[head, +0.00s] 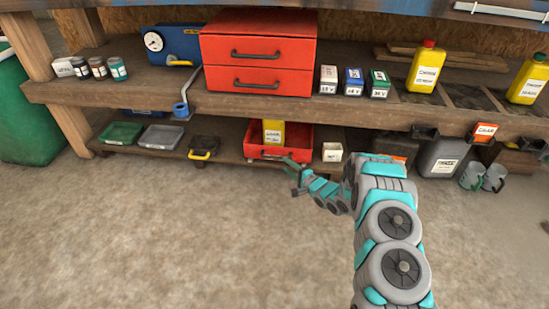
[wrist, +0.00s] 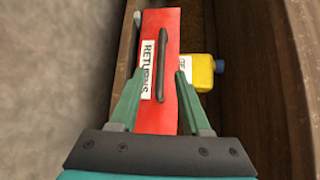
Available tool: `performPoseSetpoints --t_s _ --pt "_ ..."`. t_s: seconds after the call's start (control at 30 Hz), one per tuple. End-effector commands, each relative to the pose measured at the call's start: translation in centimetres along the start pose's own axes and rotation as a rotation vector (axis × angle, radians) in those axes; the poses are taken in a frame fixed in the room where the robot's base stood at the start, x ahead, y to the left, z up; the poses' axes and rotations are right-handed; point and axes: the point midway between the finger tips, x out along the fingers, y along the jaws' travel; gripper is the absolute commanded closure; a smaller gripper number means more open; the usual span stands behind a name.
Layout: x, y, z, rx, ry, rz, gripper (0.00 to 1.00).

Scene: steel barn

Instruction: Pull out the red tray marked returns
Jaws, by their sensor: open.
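The red tray (head: 303,140) sits on the low shelf under the bench in the head view. In the wrist view, the red tray (wrist: 158,20) shows its front face with a white label reading RETURNS (wrist: 147,70) and a dark bar handle (wrist: 161,55). In the wrist view, my gripper (wrist: 161,74) is open, with one finger on each side of the handle. I cannot tell whether either finger touches it.
A yellow bottle (head: 273,132) stands in the tray, its blue cap (wrist: 219,66) visible from the wrist. A red two-drawer cabinet (head: 258,50) stands above. The floor in front is clear.

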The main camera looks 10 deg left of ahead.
Motion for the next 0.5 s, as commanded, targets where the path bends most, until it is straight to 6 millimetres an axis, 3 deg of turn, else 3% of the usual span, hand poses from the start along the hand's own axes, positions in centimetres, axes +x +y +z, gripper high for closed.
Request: performPoseSetpoints --t_s 0.5 --pt "6.4 0.0 0.1 -0.004 -0.002 0.000 0.53"
